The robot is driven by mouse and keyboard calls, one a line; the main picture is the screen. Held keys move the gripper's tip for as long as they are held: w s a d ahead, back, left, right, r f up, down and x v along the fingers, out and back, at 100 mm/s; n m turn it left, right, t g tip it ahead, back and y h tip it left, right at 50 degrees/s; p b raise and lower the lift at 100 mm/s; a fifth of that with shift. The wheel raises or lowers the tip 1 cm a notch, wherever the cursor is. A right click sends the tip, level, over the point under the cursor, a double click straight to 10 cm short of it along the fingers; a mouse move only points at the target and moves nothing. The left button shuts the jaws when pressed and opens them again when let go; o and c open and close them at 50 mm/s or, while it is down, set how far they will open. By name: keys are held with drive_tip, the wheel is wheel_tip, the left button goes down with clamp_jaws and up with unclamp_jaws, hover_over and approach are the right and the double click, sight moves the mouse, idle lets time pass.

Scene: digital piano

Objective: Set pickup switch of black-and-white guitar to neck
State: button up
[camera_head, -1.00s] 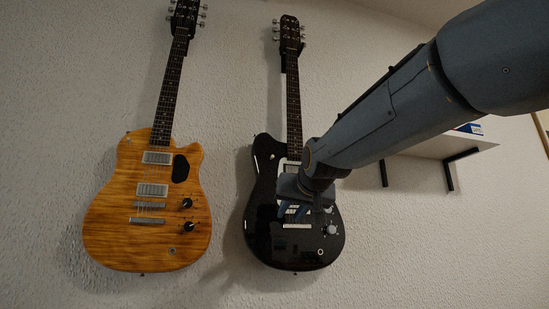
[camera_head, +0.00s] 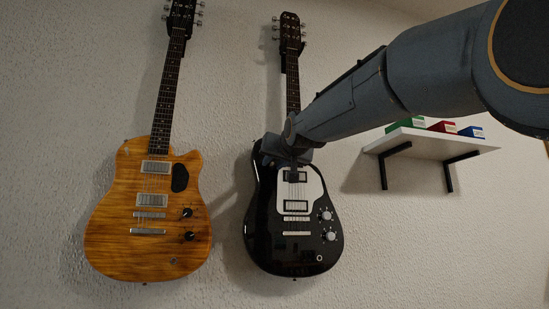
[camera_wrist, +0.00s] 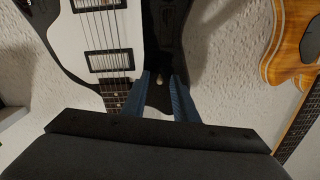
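The black-and-white guitar (camera_head: 264,225) hangs on the wall, with a black body and white pickguard (camera_head: 313,188). In the wrist view its body (camera_wrist: 168,20) shows upside down. A small pale-tipped switch (camera_wrist: 158,80) sits on the black upper part of the body, seen between my fingers. My gripper (camera_wrist: 163,76) has two blue fingers set apart, with the switch in the gap; I cannot tell if either finger touches it. In the head view my gripper (camera_head: 285,158) is at the guitar's upper body and hides the switch. Which position the switch is in is not clear.
An orange wood-grain guitar (camera_head: 115,220) hangs to the left in the head view. A white shelf (camera_head: 430,145) with green, red and blue boxes is on the wall to the right. The black guitar's neck (camera_head: 293,85) runs upward close to my gripper.

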drive_tip(key=shift+w, duration=0.2)
clamp_jaws()
drive_tip(key=shift+r+p, duration=0.1)
drive_tip(key=shift+p, duration=0.2)
drive_tip(key=shift+w+a+r+g+h+p, duration=0.1)
drive_tip(key=shift+r+g+h+p, duration=0.25)
drive_tip(key=shift+g, duration=0.35)
drive_tip(key=shift+d+r+g+h+p, duration=0.1)
drive_tip(key=shift+r+g+p, duration=0.1)
drive_tip(key=shift+g+p, duration=0.4)
drive_tip(key=shift+w+a+r+g+h+p, duration=0.15)
drive_tip(key=shift+r+g+p, duration=0.1)
drive_tip(key=shift+g, duration=0.55)
drive_tip(key=shift+s, duration=0.1)
